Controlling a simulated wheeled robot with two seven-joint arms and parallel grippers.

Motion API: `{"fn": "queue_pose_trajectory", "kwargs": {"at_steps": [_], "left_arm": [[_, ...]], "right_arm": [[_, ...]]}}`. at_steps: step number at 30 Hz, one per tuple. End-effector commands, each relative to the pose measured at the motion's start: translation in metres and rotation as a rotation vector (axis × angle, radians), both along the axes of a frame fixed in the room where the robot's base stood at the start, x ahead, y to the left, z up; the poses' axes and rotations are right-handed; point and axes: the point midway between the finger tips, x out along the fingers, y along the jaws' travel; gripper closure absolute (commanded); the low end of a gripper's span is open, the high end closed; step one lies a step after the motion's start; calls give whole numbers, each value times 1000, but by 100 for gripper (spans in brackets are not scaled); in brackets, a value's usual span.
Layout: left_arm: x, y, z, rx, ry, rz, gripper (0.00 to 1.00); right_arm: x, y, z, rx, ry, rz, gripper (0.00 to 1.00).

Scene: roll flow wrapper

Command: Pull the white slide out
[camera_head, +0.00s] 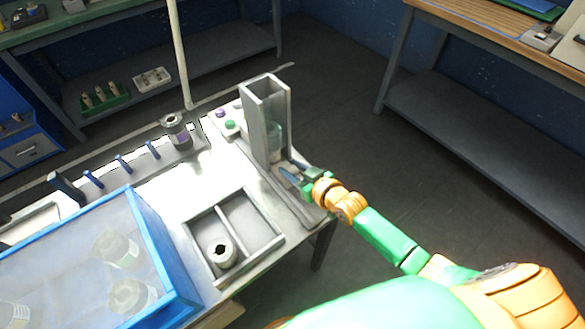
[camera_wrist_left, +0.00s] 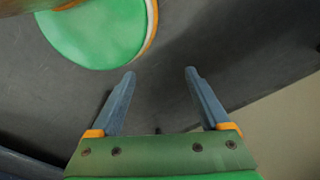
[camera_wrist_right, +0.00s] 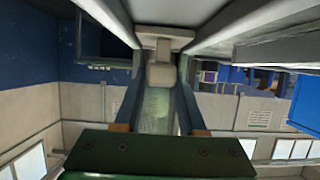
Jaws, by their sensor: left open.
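The white slide (camera_wrist_right: 165,36) shows in the right wrist view as a pale bar with a blocky knob (camera_wrist_right: 162,75), at the foot of a tall grey chute (camera_head: 277,115). My right gripper (camera_wrist_right: 161,78) has a finger on each side of the knob, close against it, and appears shut on it. In the head view my right gripper (camera_head: 292,178) is low at the chute's front right, and covers most of the slide there. My left gripper (camera_wrist_left: 160,75) is open and empty over dark floor in the left wrist view; it is out of the head view.
A divided grey tray (camera_head: 262,244) holds one roll (camera_head: 221,252). A blue-framed clear box (camera_head: 160,248) with several rolls stands at left. A button panel (camera_head: 228,122) and another roll (camera_head: 176,130) are behind. The floor right of the table is free.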

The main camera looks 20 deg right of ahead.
Motion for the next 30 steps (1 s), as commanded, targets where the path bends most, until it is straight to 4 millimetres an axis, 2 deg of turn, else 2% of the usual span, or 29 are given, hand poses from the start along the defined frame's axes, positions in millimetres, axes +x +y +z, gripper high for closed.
{"fn": "queue_pose_trajectory", "kwargs": {"at_steps": [1, 2, 3, 30], "left_arm": [[0, 0, 0, 0, 0, 0, 20], [0, 0, 0, 0, 0, 0, 20], [0, 0, 0, 0, 0, 0, 20], [0, 0, 0, 0, 0, 0, 20]], "right_arm": [[0, 0, 0, 0, 0, 0, 89], [0, 0, 0, 0, 0, 0, 98], [0, 0, 0, 0, 0, 0, 100], [0, 0, 0, 0, 1, 0, 100]]}}
